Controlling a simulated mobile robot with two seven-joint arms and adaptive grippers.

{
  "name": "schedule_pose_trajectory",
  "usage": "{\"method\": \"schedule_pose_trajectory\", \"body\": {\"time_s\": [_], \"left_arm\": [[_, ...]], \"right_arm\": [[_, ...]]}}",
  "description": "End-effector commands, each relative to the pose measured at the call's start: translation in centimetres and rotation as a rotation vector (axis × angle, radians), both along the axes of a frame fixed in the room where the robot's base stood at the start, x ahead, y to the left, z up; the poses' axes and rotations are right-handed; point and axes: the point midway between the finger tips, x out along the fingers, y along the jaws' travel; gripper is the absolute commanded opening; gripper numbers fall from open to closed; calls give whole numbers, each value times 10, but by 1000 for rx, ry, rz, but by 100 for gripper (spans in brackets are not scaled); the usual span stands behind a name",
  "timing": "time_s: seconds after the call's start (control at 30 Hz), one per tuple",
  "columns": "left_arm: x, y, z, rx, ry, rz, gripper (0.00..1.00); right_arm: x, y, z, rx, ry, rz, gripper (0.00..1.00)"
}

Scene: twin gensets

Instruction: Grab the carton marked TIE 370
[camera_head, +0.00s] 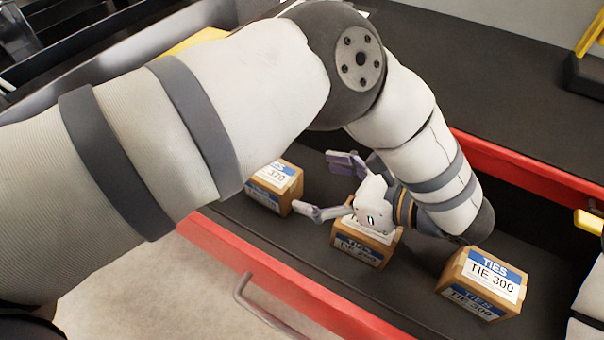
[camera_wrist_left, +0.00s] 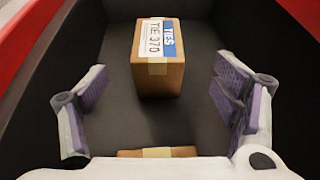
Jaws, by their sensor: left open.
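The carton marked TIE 370 (camera_wrist_left: 158,73) is a small brown box with a white and blue TIES label. It stands in a dark drawer, and in the head view the same carton (camera_head: 273,188) is the leftmost of three, partly covered by my left arm. My left gripper (camera_head: 326,185) is open and empty, just right of that carton and above the middle carton. In the left wrist view my open fingers (camera_wrist_left: 160,90) stand apart, with the carton ahead between and beyond them, not touched. My right gripper is not in view.
The middle carton (camera_head: 358,249) is partly hidden under my left gripper; its number is unclear. A carton marked TIE 300 (camera_head: 484,284) stands at the right. The drawer has red walls (camera_head: 262,285) and a grey handle (camera_head: 262,312). Dark floor shows between the cartons.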

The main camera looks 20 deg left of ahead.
Motion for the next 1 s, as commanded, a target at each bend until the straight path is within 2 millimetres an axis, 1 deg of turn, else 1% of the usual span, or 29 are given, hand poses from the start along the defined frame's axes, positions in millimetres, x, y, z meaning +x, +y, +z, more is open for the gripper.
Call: {"method": "schedule_pose_trajectory", "body": {"time_s": [0.03,0.07,0.17,0.23,0.37,0.53,0.63,0.83,0.87,0.9,0.97,1.0], "left_arm": [[3,10,6,4,-14,2,82],[5,17,6,5,-18,2,82],[9,37,-4,4,-15,0,82],[10,48,-11,3,-10,1,82],[14,63,-18,3,-8,0,82],[20,93,-32,3,-3,-1,82],[22,102,-36,2,-3,-1,82],[22,104,-37,0,-3,-1,82],[22,104,-37,0,-3,-1,77],[22,103,-37,0,-3,-1,68],[22,103,-37,0,-3,-1,54],[22,103,-37,0,-3,-1,45]], "right_arm": [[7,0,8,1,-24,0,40],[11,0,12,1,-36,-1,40],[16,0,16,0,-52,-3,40],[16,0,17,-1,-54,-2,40],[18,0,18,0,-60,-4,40],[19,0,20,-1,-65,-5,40],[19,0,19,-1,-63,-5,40],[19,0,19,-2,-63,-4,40],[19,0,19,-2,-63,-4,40],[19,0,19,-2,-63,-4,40],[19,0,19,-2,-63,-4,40],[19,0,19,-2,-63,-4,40]]}}
